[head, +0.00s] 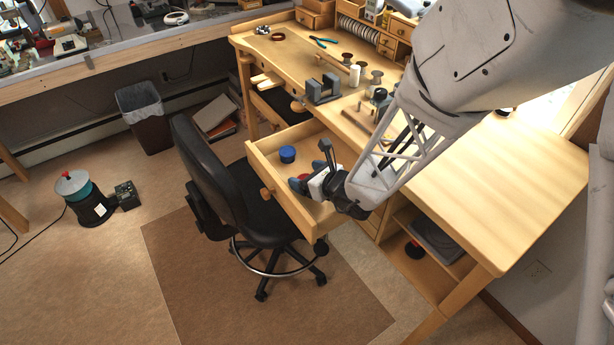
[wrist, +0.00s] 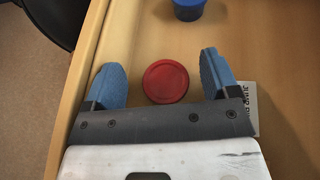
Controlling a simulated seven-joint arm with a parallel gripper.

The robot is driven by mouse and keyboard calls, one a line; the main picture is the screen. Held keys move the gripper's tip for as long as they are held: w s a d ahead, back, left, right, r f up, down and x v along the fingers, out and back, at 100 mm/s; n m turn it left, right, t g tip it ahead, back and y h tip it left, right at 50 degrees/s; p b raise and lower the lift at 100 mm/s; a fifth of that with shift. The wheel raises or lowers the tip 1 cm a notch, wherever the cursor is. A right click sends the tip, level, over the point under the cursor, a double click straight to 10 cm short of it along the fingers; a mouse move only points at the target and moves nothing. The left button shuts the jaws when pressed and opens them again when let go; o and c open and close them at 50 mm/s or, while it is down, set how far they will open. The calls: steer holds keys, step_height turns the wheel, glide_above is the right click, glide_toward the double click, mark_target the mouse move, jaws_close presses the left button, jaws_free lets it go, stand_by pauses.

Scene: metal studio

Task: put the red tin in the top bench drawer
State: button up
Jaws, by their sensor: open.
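The red tin (wrist: 166,81) is a round, flat-topped tin lying in the open top drawer (head: 262,156). In the head view only a small part of the red tin (head: 303,177) shows behind my gripper. My gripper (wrist: 164,82) is over the drawer with its two blue fingers spread apart. The tin sits between the fingers with a gap on each side, touching neither as far as the wrist view shows. My gripper also shows in the head view (head: 297,182), low in the drawer opening. I cannot tell whether the fingertips touch the drawer floor.
A blue tin (head: 287,154) stands in the drawer; it also shows in the wrist view (wrist: 188,8). A card with print (wrist: 246,105) lies beside my right finger. A black chair (head: 215,170) stands close by the drawer. The workbench (head: 500,190) has a clear right end.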

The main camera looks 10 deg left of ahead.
steer(key=shift+s+d+r, duration=0.15)
steer(key=shift+s+d, duration=0.05)
steer(key=shift+d, duration=0.2)
steer(key=shift+v, duration=0.95)
step_height(320, 180, up, 7)
steer(key=shift+r, duration=0.15)
